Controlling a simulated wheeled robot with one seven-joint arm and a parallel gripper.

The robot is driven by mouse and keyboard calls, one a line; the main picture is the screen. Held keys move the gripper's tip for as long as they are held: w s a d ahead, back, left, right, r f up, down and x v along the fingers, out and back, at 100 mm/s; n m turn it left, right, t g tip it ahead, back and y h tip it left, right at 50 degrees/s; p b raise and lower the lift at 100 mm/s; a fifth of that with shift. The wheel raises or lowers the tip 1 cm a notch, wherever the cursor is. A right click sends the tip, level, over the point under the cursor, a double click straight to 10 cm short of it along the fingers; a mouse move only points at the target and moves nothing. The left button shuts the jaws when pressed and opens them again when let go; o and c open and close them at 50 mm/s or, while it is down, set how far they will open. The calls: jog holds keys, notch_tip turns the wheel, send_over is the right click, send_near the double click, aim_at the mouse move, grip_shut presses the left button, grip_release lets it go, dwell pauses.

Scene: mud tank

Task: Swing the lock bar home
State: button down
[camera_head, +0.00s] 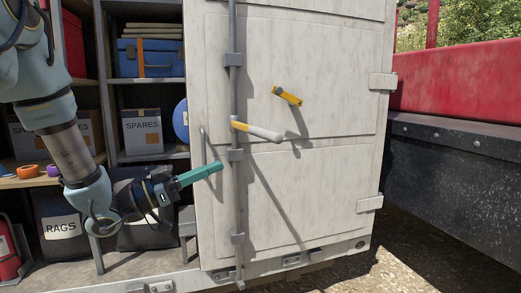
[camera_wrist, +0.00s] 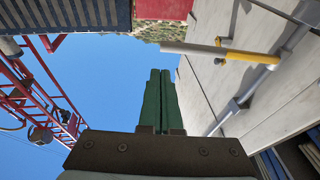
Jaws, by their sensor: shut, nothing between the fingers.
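The lock bar is a grey vertical rod (camera_head: 233,100) on the white door (camera_head: 310,180). Its handle (camera_head: 262,131) has a yellow root and a pale grey grip, and points right and slightly down in the head view. A yellow catch (camera_head: 287,96) sits on the door above the handle's end, apart from it. My gripper (camera_head: 221,166) has green fingers, shut and empty, left of the rod and lower than the handle. In the wrist view the fingers (camera_wrist: 160,75) stand side by side, and the handle (camera_wrist: 195,49) crosses beyond their tips at upper right. Contact with the door is not visible.
A thin grey grab rail (camera_head: 203,147) stands at the door's left edge near my fingers. Open shelves with a blue toolbox (camera_head: 148,58) and a spares box (camera_head: 142,130) are at left. A red and black vehicle body (camera_head: 450,130) stands right of the door.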

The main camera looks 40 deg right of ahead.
aim_at(275, 142)
jog(key=p+x, duration=0.4)
jog(key=x, duration=0.9)
jog(key=shift+w+d+r+p, duration=0.1)
jog(key=shift+p, duration=0.3)
jog(key=shift+d, duration=0.4)
jog(key=shift+d, duration=0.1)
